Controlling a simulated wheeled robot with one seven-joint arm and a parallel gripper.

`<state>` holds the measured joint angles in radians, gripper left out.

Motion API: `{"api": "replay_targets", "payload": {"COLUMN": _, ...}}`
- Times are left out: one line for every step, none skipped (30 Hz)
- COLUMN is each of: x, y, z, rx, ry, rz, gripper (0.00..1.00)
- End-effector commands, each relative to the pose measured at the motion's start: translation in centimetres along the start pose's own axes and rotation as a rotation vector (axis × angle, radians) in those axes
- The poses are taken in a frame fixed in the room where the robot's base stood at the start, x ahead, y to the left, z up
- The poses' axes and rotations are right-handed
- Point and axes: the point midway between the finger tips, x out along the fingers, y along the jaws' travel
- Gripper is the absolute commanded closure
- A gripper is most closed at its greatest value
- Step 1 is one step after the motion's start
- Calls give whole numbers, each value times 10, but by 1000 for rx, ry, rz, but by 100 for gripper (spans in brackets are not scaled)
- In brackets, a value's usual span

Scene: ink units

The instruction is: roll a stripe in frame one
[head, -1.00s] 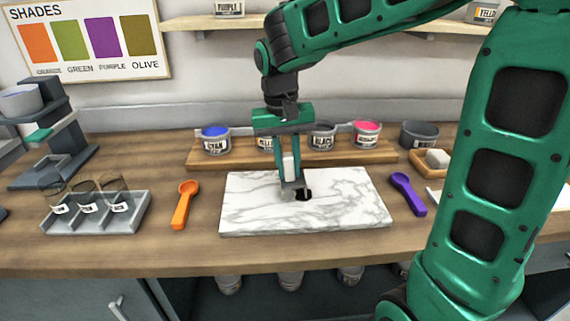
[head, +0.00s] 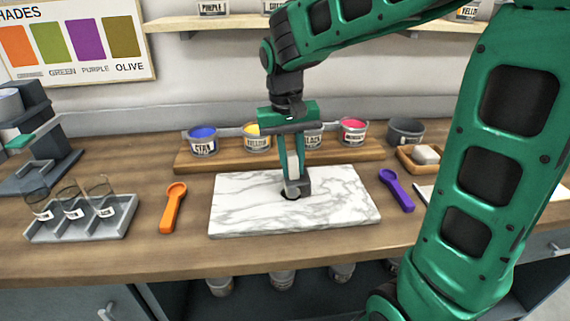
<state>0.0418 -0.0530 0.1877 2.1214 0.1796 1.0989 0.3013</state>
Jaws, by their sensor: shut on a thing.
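My gripper (head: 293,172) points down over the marble slab (head: 245,215), its fingers closed around a tool with a pale handle (head: 292,163) and a grey lower end (head: 299,187). The tool's lower end is at the slab, over a small black patch (head: 290,196) that it partly covers; I cannot tell whether it touches. A pale flat item (head: 427,191) at the right edge of the counter is mostly hidden by my arm. I cannot make out a frame marked one.
Ink tubs, blue (head: 203,140), yellow (head: 256,136) and pink (head: 353,131), stand on a wooden board behind the slab, with another behind my gripper. An orange scoop (head: 173,207) and purple scoop (head: 397,190) flank the slab. A grey tray (head: 85,222) holds glasses at left.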

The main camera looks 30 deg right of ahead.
Motion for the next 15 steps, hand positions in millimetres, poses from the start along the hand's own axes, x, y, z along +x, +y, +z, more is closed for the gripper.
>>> {"api": "replay_targets", "payload": {"x": 0, "y": 2, "z": 0, "rx": 2, "ry": 0, "rz": 0, "gripper": 100}}
{"api": "replay_targets", "payload": {"x": 0, "y": 4, "z": 0, "rx": 2, "ry": 0, "rz": 0, "gripper": 100}}
{"api": "replay_targets", "payload": {"x": 1, "y": 6, "z": 0, "rx": 2, "ry": 0, "rz": 0, "gripper": 100}}
{"api": "replay_targets", "payload": {"x": 1, "y": 8, "z": 0, "rx": 2, "ry": 0, "rz": 0, "gripper": 100}}
{"api": "replay_targets", "payload": {"x": 2, "y": 10, "z": 0, "rx": 2, "ry": 0, "rz": 0, "gripper": 100}}
{"api": "replay_targets", "payload": {"x": 2, "y": 12, "z": 0, "rx": 2, "ry": 0, "rz": 0, "gripper": 100}}
{"api": "replay_targets", "payload": {"x": 2, "y": 14, "z": 0, "rx": 2, "ry": 0, "rz": 0, "gripper": 100}}
{"api": "replay_targets", "payload": {"x": 2, "y": 16, "z": 0, "rx": 2, "ry": 1, "rz": 0, "gripper": 100}}
{"api": "replay_targets", "payload": {"x": 3, "y": 18, "z": 0, "rx": 3, "ry": 1, "rz": 0, "gripper": 100}}
{"api": "replay_targets", "payload": {"x": 3, "y": 20, "z": 0, "rx": 3, "ry": 1, "rz": 0, "gripper": 100}}
{"api": "replay_targets", "payload": {"x": 3, "y": 22, "z": 0, "rx": 3, "ry": 1, "rz": 0, "gripper": 100}}
{"api": "replay_targets", "payload": {"x": 4, "y": 24, "z": 0, "rx": 2, "ry": 1, "rz": 0, "gripper": 100}}
{"api": "replay_targets", "payload": {"x": 4, "y": 26, "z": 0, "rx": 2, "ry": 1, "rz": 0, "gripper": 100}}
{"api": "replay_targets", "payload": {"x": 4, "y": 28, "z": 0, "rx": 2, "ry": 0, "rz": 0, "gripper": 100}}
{"api": "replay_targets", "payload": {"x": 5, "y": 29, "z": 0, "rx": 2, "ry": 0, "rz": 0, "gripper": 100}}
